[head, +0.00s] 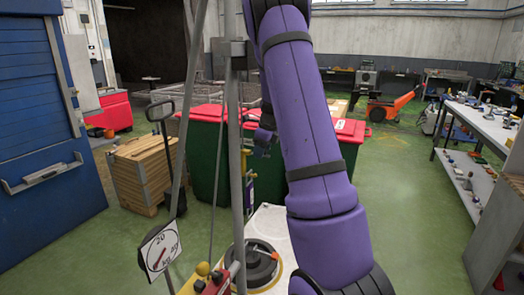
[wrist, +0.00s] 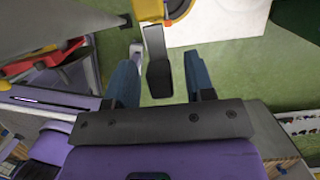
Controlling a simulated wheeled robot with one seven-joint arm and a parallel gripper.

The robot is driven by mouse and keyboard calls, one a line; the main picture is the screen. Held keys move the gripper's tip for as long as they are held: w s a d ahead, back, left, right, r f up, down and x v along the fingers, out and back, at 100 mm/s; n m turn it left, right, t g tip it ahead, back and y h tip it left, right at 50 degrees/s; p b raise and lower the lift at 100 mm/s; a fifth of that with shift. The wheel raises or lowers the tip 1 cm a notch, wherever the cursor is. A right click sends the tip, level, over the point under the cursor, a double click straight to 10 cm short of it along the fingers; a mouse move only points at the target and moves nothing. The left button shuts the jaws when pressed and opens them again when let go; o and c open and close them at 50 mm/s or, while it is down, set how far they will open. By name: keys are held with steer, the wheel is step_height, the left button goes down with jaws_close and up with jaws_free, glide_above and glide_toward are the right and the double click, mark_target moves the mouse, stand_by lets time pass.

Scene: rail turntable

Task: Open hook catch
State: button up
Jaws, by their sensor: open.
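My gripper (wrist: 160,82) is open in the wrist view, with its two blue fingers wide apart. A dark flat lever (wrist: 158,70) hangs from a yellow fitting (wrist: 149,10) and shows in the gap between the fingers. It may be part of the hook catch, but I cannot tell for certain. I cannot tell whether the fingers touch it, and nothing is visibly gripped. In the head view my purple arm covers the middle, and I cannot make out the gripper or the catch there.
In the head view, a round dark turntable (head: 262,270) sits on a white base beside grey poles. A dial sign (head: 160,250) and red-yellow parts (head: 213,282) stand near it. Green floor is open at right.

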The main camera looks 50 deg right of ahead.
steer(key=a+v, duration=0.1)
steer(key=v, duration=0.9)
steer(key=shift+d+r, duration=0.35)
steer(key=shift+d, duration=0.15)
steer(key=shift+s+a, duration=0.1)
